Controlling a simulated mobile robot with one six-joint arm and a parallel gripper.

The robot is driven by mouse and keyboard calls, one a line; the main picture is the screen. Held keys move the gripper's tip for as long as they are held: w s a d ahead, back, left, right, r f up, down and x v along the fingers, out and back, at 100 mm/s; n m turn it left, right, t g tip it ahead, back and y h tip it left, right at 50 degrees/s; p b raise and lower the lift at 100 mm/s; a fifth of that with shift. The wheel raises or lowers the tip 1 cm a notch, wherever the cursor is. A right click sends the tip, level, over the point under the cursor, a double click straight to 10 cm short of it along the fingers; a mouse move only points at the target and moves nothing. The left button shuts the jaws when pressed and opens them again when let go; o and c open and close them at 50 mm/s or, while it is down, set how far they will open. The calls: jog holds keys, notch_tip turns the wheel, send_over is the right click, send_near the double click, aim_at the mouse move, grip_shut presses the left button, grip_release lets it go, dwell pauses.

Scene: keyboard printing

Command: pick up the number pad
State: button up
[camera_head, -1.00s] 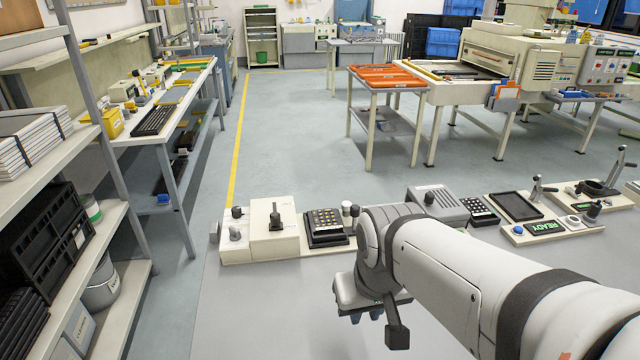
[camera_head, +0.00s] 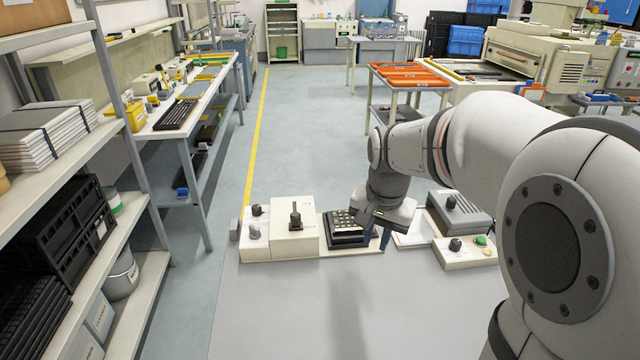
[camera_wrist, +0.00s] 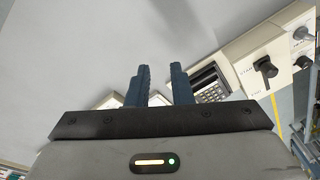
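The number pad (camera_head: 345,226) is a black keypad with light keys and a small display strip. It sits in the cream control panel on the near table. In the wrist view the keypad (camera_wrist: 211,88) is just right of the right finger and partly hidden by it. My gripper (camera_head: 377,236) points down beside the pad's right edge in the head view. Its two blue fingers (camera_wrist: 160,72) are apart, with nothing seen held between them.
The grey tabletop (camera_head: 280,310) in front is clear. A shelf rack (camera_head: 150,220) is at the left.

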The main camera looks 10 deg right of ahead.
jog(key=w+f+m, duration=0.3)
jog(key=w+m, duration=0.2)
jog(key=w, duration=0.7)
jog(key=m+g+p, duration=0.2)
jog(key=m, duration=0.4)
send_over(349, 237)
notch_tip(349, 237, down, 9)
jog(key=shift+w+r, duration=0.1)
jog(key=shift+r, duration=0.1)
jog(key=shift+w+f, duration=0.1)
jog(key=shift+f, duration=0.25)
notch_tip(349, 237, down, 7)
jog(key=shift+f+p, duration=0.1)
jog(key=shift+p, duration=0.35)
grip_shut()
